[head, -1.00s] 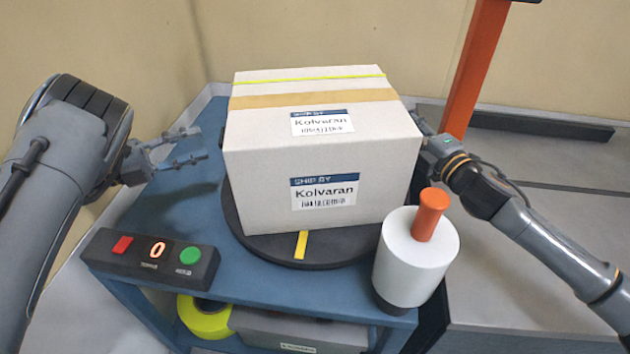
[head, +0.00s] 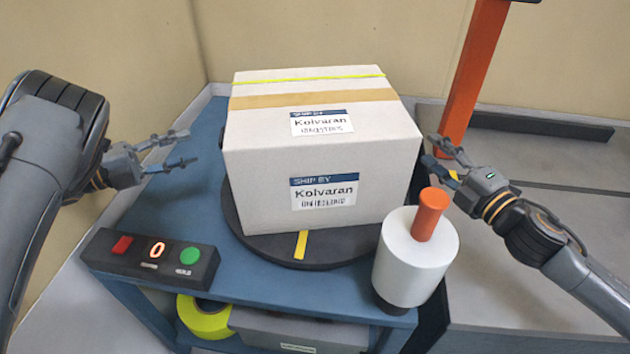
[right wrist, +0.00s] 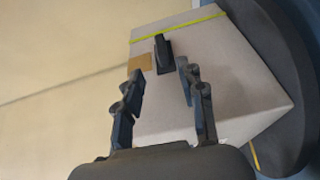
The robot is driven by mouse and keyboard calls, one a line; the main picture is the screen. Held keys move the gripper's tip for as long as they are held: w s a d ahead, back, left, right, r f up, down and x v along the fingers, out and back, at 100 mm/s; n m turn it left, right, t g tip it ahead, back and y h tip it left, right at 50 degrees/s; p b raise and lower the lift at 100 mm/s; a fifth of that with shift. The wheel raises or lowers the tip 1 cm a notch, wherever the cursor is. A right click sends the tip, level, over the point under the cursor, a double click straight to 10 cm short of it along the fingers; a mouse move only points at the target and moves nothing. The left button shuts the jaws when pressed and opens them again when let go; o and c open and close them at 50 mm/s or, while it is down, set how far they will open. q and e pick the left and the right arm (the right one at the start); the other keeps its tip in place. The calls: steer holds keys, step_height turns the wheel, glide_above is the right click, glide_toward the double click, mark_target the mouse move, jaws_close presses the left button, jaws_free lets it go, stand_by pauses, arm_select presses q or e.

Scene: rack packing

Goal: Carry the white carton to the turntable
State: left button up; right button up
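The white carton (head: 255,165) sits on the black round turntable (head: 270,246) on the blue cart, with tan tape, a yellow-green strap and two Kolvaran labels. Its side also shows in the right wrist view (right wrist: 235,85). My left gripper (head: 187,149) is open and empty to the left of the carton, apart from it. My right gripper (head: 432,152) is open and empty just to the right of the carton, with a gap between. In the right wrist view its fingers (right wrist: 160,90) are spread towards the carton's side. The turntable's far side is hidden behind the carton.
A control box (head: 150,258) with a red button, a 0 display and a green button lies at the cart's front left. A white roll with an orange handle (head: 418,265) stands at the front right. An orange post (head: 475,75) rises behind my right gripper.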

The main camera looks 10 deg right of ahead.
steer(key=shift+v, duration=1)
